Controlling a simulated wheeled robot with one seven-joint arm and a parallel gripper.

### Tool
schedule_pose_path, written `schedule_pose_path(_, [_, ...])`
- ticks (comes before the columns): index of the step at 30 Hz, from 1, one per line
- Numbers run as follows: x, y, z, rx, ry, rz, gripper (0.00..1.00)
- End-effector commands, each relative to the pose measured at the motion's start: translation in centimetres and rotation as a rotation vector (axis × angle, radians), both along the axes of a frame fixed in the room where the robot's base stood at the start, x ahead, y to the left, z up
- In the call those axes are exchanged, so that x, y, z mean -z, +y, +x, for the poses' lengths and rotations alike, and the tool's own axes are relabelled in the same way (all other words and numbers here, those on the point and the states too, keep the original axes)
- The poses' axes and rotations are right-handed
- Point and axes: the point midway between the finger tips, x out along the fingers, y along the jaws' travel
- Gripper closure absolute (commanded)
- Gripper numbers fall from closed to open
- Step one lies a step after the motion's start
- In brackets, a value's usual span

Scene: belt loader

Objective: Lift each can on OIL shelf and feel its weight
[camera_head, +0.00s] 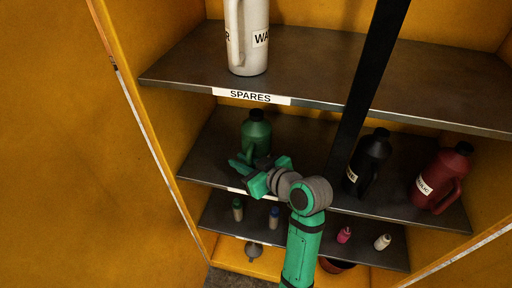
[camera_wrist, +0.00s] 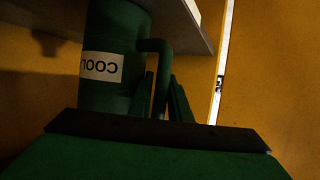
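A green can (camera_head: 256,135) stands on the middle shelf (camera_head: 205,160), behind my gripper (camera_head: 241,166). In the wrist view the green can (camera_wrist: 112,50) appears upside down, with a white label reading "COOL…". Its handle (camera_wrist: 161,75) runs down between my two fingers; I cannot tell whether they press on it. A black can (camera_head: 370,160) and a red can (camera_head: 441,178) stand to the right on the same shelf, both labelled. My arm hides part of this shelf's front edge and its label strip, so no OIL label is readable.
A black post (camera_head: 368,85) crosses in front of the shelves. The upper shelf, labelled SPARES (camera_head: 250,97), holds a white jug (camera_head: 247,38). Small bottles stand on the lower shelf, including a pink one (camera_head: 344,235) and a white one (camera_head: 382,241). A yellow cabinet wall (camera_head: 140,100) bounds the left.

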Motion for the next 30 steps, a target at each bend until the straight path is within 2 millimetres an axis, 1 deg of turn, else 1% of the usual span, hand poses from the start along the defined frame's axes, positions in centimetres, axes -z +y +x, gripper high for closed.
schedule_pose_path(2, [0.0,0.0,0.0,0.0,0.0,0.0,0.83])
schedule_pose_path(5, [0.0,0.0,0.0,0.0,0.0,0.0,1.0])
schedule_pose_path(14, [-0.1,0.0,0.0,0.0,0.0,0.0,1.0])
schedule_pose_path(19, [-0.5,-0.2,-0.1,0.0,-0.001,-0.001,1.0])
schedule_pose_path(23, [-1.8,-0.4,-0.1,-0.002,-0.004,-0.002,1.0])
schedule_pose_path(26, [-3.2,-0.4,-0.1,-0.003,-0.005,-0.003,1.0])
schedule_pose_path(30, [-5.5,-0.4,-0.1,-0.002,-0.005,-0.003,1.0])
